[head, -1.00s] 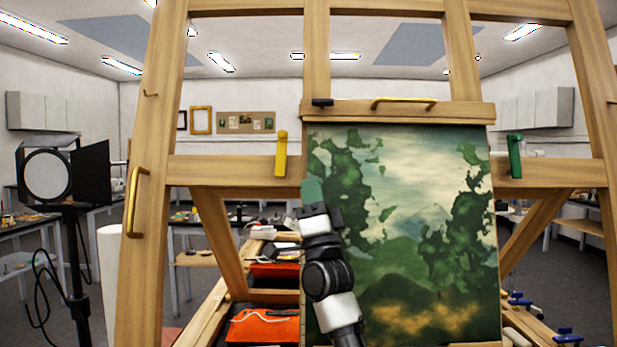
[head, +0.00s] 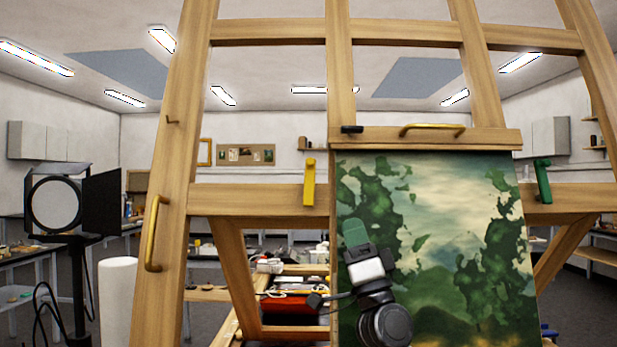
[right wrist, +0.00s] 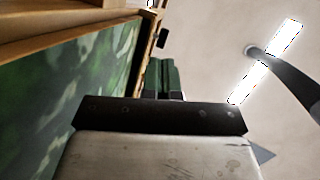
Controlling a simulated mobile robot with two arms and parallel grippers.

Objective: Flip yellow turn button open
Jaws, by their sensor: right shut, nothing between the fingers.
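The yellow turn button (head: 309,182) stands upright on the easel's wooden crossbar (head: 250,199), left of the painting, in the head view. My right gripper (head: 355,232) is in front of the painting's left part, lower and to the right of the yellow button and apart from it. Its green fingers are closed together with nothing between them; they also show in the right wrist view (right wrist: 162,75). The yellow button does not show in the right wrist view. My left gripper is in neither view.
A green turn button (head: 543,181) is on the crossbar right of the painting (head: 450,230). A brass handle (head: 432,130) and a small black piece (head: 352,129) are on the rail above it. Another brass handle (head: 156,233) is on the left post. A studio lamp (head: 55,203) stands at left.

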